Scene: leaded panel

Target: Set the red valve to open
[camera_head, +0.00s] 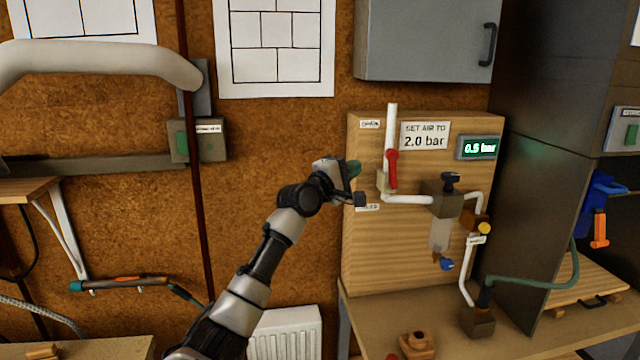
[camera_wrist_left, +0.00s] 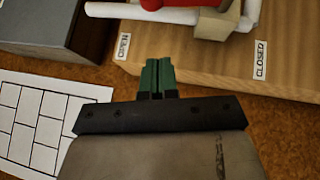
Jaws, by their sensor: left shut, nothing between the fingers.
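The red valve handle (camera_head: 392,170) points up along the white vertical pipe (camera_head: 392,125) on the wooden board. Its edge also shows at the top of the left wrist view (camera_wrist_left: 165,4). An OPEN label (camera_wrist_left: 123,46) is on the side the handle points to; a CLOSED label (camera_wrist_left: 260,59) is at the other end. My left gripper (camera_head: 355,170), with green fingertips, is at the board's left edge, left of the handle and apart from it. In the left wrist view its fingers (camera_wrist_left: 157,76) are together and empty. My right gripper is not in view.
The wooden board (camera_head: 362,250) also carries a sign reading "SET AIR TO 2.0 bar" (camera_head: 425,136), a display reading 0.5 bar (camera_head: 479,148) and a black-knobbed regulator (camera_head: 447,195). A grey cabinet (camera_head: 425,40) hangs above. Free wall lies left of the board.

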